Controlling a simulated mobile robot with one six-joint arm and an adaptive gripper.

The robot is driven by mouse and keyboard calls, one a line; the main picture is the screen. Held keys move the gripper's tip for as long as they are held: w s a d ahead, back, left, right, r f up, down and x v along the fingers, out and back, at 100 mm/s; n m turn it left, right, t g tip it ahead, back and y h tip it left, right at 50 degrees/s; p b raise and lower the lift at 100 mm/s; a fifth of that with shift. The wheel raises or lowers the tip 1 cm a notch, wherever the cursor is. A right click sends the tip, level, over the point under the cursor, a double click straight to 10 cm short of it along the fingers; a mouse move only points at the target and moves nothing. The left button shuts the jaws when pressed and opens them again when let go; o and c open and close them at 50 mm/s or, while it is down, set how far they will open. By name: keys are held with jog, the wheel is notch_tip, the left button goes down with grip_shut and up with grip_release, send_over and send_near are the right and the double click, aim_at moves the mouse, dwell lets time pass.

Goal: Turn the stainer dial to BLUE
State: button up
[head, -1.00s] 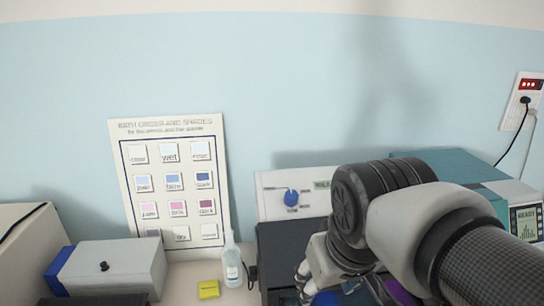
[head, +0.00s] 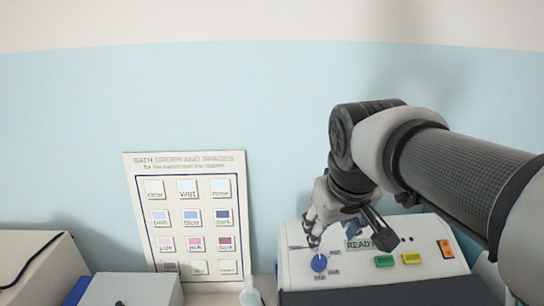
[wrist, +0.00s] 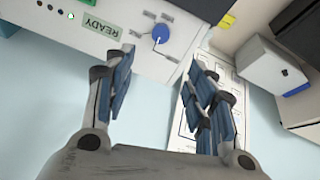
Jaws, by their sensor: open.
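The stainer (head: 430,262) is a white box with a blue dial (head: 319,262) on its front panel. The dial also shows in the wrist view (wrist: 160,33), with a pale pointer line and small labels around it that are too small to read. A green READY label (head: 358,244) sits right of the dial in the head view. My gripper (head: 318,240) is just above the dial in the head view. In the wrist view my gripper (wrist: 165,65) is open and empty, its fingers apart, with the dial beyond and between them, not touched.
Green (head: 384,261), yellow (head: 411,258) and orange (head: 446,249) buttons are on the panel's right side. A chart of bath shades (head: 190,210) leans on the wall at left.

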aim_at(320, 260)
jog(key=x, duration=1.6)
jog(key=shift+s+d+f+b, duration=0.1)
jog(key=shift+s+f+b, duration=0.05)
jog(key=shift+f+b, duration=0.2)
jog(key=shift+c, duration=0.5)
jog(key=c, duration=1)
